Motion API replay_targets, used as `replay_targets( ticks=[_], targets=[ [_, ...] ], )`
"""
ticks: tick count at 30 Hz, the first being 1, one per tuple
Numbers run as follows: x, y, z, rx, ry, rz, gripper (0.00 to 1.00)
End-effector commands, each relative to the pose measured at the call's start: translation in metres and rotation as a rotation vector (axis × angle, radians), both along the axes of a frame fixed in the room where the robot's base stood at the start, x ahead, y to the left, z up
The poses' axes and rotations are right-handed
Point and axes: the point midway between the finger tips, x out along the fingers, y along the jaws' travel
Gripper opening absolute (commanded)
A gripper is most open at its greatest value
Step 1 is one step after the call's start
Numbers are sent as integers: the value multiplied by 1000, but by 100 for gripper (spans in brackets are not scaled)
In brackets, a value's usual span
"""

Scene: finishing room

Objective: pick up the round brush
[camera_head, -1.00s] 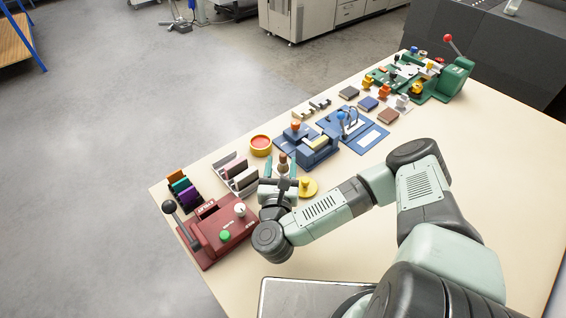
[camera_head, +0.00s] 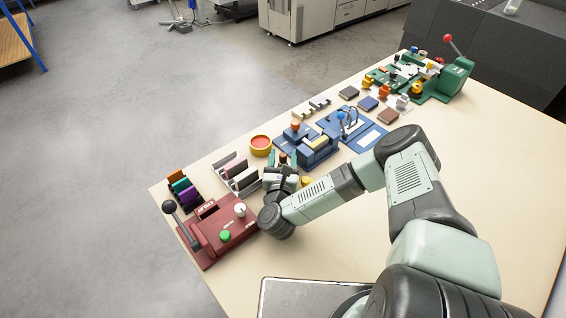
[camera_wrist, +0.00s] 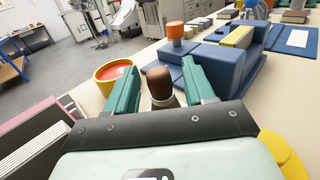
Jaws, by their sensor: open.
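The round brush (camera_wrist: 160,84) shows in the wrist view as a rounded brown wooden top with a pale band below it. It stands upright between the two green fingers of my gripper (camera_wrist: 160,88). The fingers are open, one on each side, with a gap visible to the brush. Its lower part is hidden by my gripper's body. In the head view my gripper (camera_head: 282,160) is low over the table, and only a small brown bit of the brush shows between the fingers.
A yellow pot with red contents (camera_wrist: 115,72) stands behind left. A blue block device (camera_wrist: 212,68) is behind right. A yellow round piece (camera_wrist: 280,155) is close on the right.

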Motion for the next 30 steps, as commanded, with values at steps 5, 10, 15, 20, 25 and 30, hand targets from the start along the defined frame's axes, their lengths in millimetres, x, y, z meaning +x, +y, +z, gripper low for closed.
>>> replay_targets(
  ticks=[5, 10, 15, 20, 25, 30],
  targets=[
    [0, 0, 0, 0, 0, 1, 53],
    [0, 0, 0, 0, 0, 1, 27],
    [0, 0, 0, 0, 0, 1, 1],
    [0, 0, 0, 0, 0, 1, 0],
    [0, 0, 6, 0, 0, 0, 0],
    [0, 0, 36, 3, -2, 0, 0]
  ],
)
